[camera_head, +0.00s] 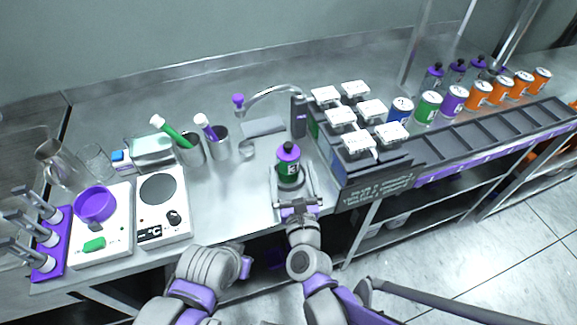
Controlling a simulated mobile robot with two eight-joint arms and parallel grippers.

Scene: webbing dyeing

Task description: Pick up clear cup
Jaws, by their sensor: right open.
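A clear glass cup (97,161) stands on the steel counter at the left, behind the white scale. A larger clear pitcher (56,165) stands just left of it, and their see-through outlines are hard to separate. My right gripper (291,187) is open at the counter's front middle, far to the right of the cup. Its fingers are on either side of a dark bottle (289,167) with a purple cap and green band; I cannot tell whether they touch it. My left arm shows at the bottom, but its gripper is not visible.
A white scale with a purple bowl (95,204), a hot plate (160,195) and a purple rack (52,250) fill the left front. Metal cups (188,150) with marker-like items stand behind. A rack with several cans (428,107) is right. The counter's middle is mostly clear.

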